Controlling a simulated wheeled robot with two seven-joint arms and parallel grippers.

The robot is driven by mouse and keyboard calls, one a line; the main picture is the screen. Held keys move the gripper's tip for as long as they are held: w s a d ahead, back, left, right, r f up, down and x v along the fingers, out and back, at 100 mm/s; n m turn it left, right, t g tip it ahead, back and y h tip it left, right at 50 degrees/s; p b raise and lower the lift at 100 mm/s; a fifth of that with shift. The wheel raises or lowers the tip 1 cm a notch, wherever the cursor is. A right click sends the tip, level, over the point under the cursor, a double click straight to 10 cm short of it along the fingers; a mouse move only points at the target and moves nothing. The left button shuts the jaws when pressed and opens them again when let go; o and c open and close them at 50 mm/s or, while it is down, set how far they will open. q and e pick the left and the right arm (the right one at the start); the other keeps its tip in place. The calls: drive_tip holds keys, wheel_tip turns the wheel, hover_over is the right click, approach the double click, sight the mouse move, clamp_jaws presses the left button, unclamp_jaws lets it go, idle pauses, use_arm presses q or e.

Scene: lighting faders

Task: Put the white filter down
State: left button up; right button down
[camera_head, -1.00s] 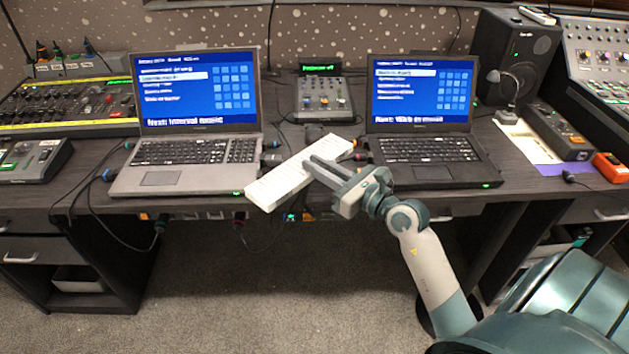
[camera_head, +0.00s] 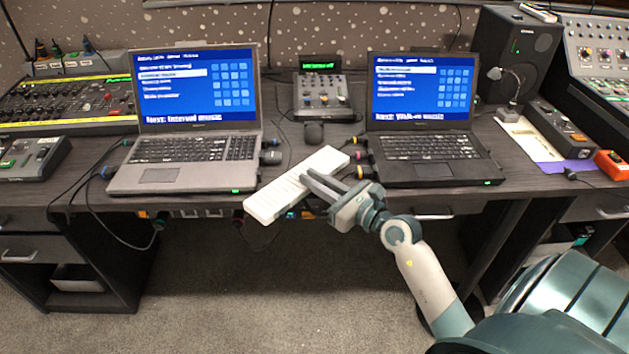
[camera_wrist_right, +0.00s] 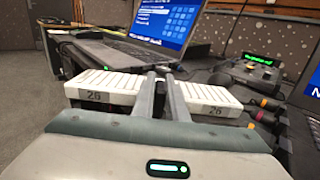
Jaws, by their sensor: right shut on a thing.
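The white filter (camera_head: 272,202) is a long, flat white block with a slatted top, lying at a slant between the two laptops at the table's front edge. Its near left end reaches past the edge. My right gripper (camera_head: 306,182) is shut on its middle. In the right wrist view the filter (camera_wrist_right: 105,88) shows on both sides of the fingers (camera_wrist_right: 167,78), with a number label on each side. I cannot tell whether it touches the table (camera_head: 290,147) or hangs just above it. My left gripper is not in view.
A grey laptop (camera_head: 185,160) stands left of the filter and a black laptop (camera_head: 425,158) right of it, with cable plugs at their sides. A dark rounded object (camera_head: 313,133) and a small fader console (camera_head: 323,98) stand behind. The gap between the laptops is narrow.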

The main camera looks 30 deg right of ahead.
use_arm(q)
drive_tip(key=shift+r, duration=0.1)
use_arm(e)
drive_tip(key=c, duration=1.8)
unclamp_jaws()
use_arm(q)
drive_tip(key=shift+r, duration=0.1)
use_arm(e)
drive_tip(key=shift+o, duration=0.2)
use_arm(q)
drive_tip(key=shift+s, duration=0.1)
use_arm(e)
drive_tip(key=shift+r, duration=0.1)
